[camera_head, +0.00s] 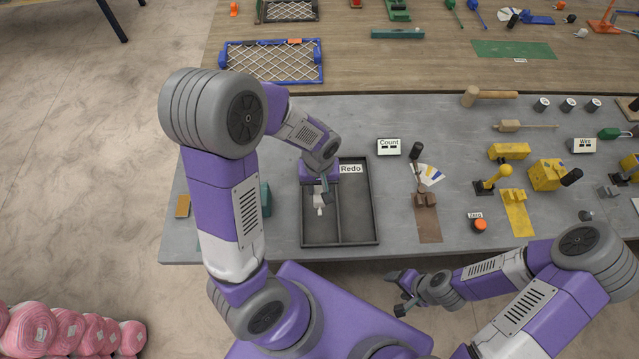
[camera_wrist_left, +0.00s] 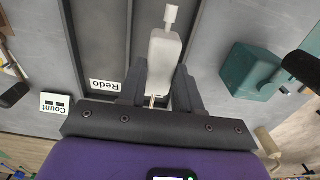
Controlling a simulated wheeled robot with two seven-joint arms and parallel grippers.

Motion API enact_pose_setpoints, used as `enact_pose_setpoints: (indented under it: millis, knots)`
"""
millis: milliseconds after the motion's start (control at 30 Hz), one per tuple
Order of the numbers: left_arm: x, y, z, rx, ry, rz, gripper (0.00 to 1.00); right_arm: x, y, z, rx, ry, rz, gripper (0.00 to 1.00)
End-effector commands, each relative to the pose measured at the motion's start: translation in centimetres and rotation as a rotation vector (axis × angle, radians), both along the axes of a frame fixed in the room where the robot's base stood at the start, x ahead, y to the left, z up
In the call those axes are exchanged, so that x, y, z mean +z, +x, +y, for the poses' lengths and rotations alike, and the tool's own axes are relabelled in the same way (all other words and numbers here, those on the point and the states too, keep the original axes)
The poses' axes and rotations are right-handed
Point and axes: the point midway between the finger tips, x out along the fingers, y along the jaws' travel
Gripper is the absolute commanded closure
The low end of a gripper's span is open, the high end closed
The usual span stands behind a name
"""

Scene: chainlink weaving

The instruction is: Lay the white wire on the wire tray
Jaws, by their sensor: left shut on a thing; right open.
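My left gripper (camera_head: 324,188) is shut on a small white piece (camera_head: 319,202) with a narrow tip, above the left compartment of a dark two-compartment tray (camera_head: 374,215). In the left wrist view the white piece (camera_wrist_left: 164,58) sits between the two dark fingers (camera_wrist_left: 160,88), its tip pointing away from the wrist. I cannot tell for sure whether it is the white wire, or whether it touches the tray floor. The tray also shows in the left wrist view (camera_wrist_left: 196,45). My right gripper (camera_head: 404,294) is open and empty, off the front edge of the table.
A "Redo" label (camera_head: 350,169) lies at the tray's back, and a "Count" box (camera_head: 389,147) stands behind right. A teal block (camera_wrist_left: 248,70) is left of the tray in the head view. A brown board (camera_head: 428,226) and yellow tools (camera_head: 517,215) stand to the right.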

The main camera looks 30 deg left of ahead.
Motion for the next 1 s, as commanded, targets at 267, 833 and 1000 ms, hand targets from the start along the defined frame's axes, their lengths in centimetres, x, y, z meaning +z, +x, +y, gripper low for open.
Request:
enact_pose_setpoints:
  millis: [267, 833, 1000]
  knots:
    - [-2.1, 0.0, 0.0, 0.000, 0.000, 0.000, 1.00, -1.9, 0.0, 0.0, 0.000, 0.000, -0.001, 0.33]
    - [-7.8, 0.0, 0.0, -0.001, 0.000, 0.000, 1.00, -6.9, 0.0, 0.0, 0.000, 0.000, -0.001, 0.33]
    - [-7.8, 0.0, 0.0, -0.001, 0.000, 0.000, 1.00, -6.9, 0.0, 0.0, 0.000, 0.000, -0.001, 0.33]
